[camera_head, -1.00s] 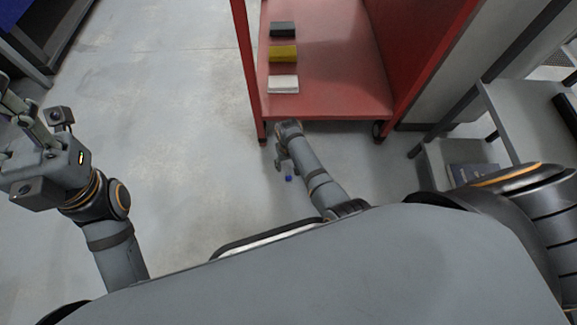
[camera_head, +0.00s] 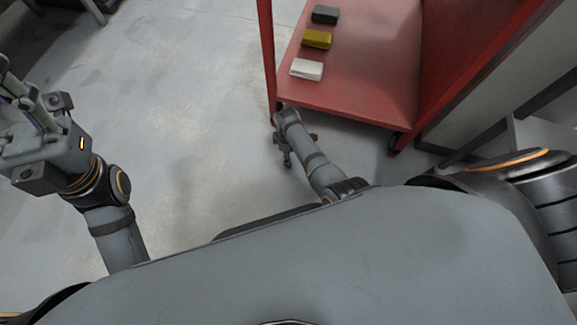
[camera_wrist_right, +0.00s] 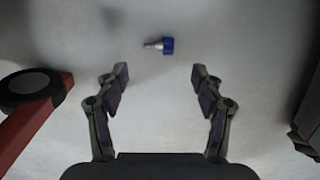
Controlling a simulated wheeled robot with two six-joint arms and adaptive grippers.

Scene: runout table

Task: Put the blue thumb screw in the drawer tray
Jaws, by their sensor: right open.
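The blue thumb screw (camera_wrist_right: 159,45) lies on its side on the grey floor in the right wrist view, its blue head to the right and its metal shank to the left. My right gripper (camera_wrist_right: 159,80) is open and empty, with the screw just beyond and between its fingertips, apart from both. In the head view my right gripper (camera_head: 287,157) is low near the floor beside the red cart, and the screw is not visible there. My left gripper (camera_head: 22,105) is raised at the left, and I cannot tell its opening. No drawer tray is in view.
A red cart (camera_head: 362,101) stands ahead, with a white block (camera_head: 307,69), a yellow block (camera_head: 317,39) and a dark block (camera_head: 325,14) on its shelf. Its wheel (camera_wrist_right: 32,86) is close to the right gripper. Floor (camera_head: 190,130) at left is clear.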

